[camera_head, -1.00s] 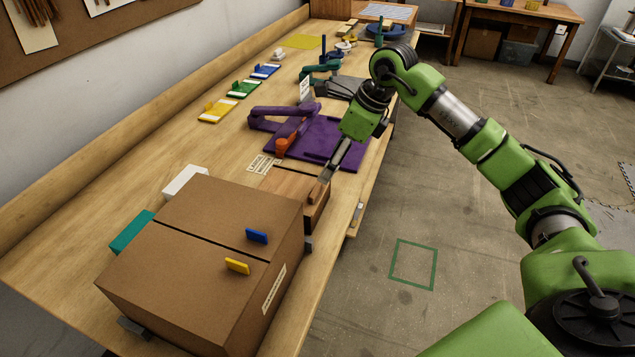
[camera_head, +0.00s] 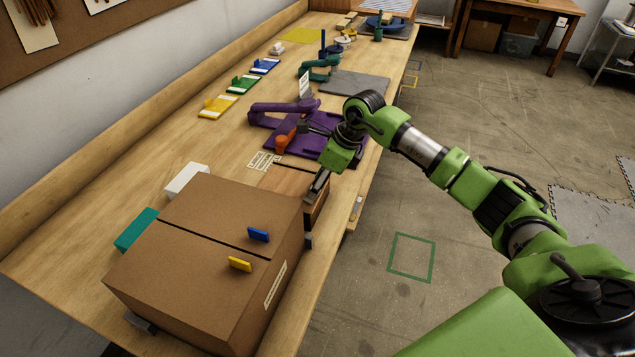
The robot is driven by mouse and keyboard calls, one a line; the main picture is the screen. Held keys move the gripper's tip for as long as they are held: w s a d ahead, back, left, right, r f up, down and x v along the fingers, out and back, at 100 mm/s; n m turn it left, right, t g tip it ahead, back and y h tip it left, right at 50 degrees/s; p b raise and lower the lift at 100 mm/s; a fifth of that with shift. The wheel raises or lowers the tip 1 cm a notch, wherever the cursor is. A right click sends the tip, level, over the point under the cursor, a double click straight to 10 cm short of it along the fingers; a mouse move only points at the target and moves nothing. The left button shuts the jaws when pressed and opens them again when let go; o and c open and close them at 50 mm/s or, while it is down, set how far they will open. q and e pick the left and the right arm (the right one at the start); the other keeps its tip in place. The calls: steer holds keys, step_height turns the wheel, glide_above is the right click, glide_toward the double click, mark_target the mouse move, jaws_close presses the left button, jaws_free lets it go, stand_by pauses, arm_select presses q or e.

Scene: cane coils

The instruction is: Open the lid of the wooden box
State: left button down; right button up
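The wooden box (camera_head: 285,180) stands on the workbench just behind the large brown carton, which hides its near side. Its flat top looks closed, with a dark line along its far edge. My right gripper (camera_head: 312,194) comes in from the right and points down at the box's right end, its fingers at or just above the top edge. I cannot tell whether they touch it, or whether they are open or shut. My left gripper is not in view.
The brown carton (camera_head: 190,215) with a blue tab (camera_head: 258,235) and a yellow tab (camera_head: 240,264) fills the near bench. A purple tray (camera_head: 290,140) with a purple arm-like part lies behind the wooden box.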

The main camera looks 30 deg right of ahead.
mark_target(271, 181)
steer(key=c, duration=0.8)
steer(key=shift+w+a+b, duration=0.35)
steer(key=shift+c, duration=0.2)
steer(key=w+a+b, duration=0.2)
steer(key=w+a, duration=0.1)
steer(key=w+a+b, duration=0.2)
steer(key=w+a, duration=0.1)
steer(key=w, duration=0.1)
steer(key=shift+w+a+f, duration=0.1)
steer(key=shift+w+a, duration=0.15)
steer(key=shift+a, duration=0.1)
steer(key=shift+w+a, duration=0.2)
steer(key=shift+w, duration=0.1)
steer(key=o, duration=1.6)
